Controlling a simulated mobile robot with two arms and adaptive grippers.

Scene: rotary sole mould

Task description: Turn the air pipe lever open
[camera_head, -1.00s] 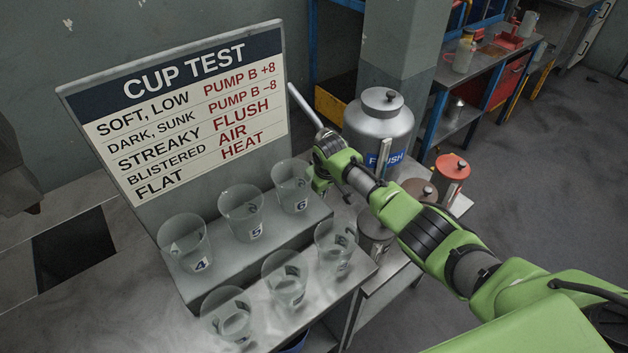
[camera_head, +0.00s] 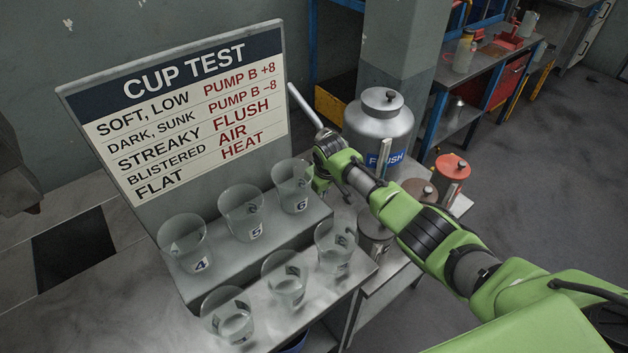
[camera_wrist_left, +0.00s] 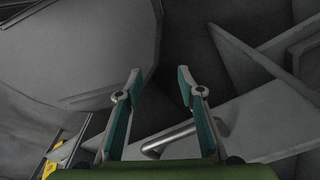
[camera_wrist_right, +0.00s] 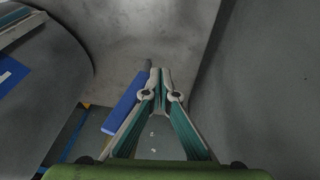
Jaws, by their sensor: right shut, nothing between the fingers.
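My right gripper (camera_wrist_right: 160,78) is shut and empty in the right wrist view. Its fingertips are together in front of a grey surface. A blue bar with a grey end (camera_wrist_right: 124,106), which looks like the lever's handle, lies just left of the fingers; I cannot tell whether they touch. In the head view my right arm reaches in from the right to beside the cup test board, and the fingertips are hidden there. My left gripper (camera_wrist_left: 156,78) is open and empty in the left wrist view; it is not in the head view. A pale rod (camera_head: 305,106) slants beside the board.
The cup test board (camera_head: 185,105) stands behind several clear cups, including cup 5 (camera_head: 241,212), on a metal step. A grey flush tank (camera_head: 380,130) and a red-lidded can (camera_head: 454,168) stand close to my right arm.

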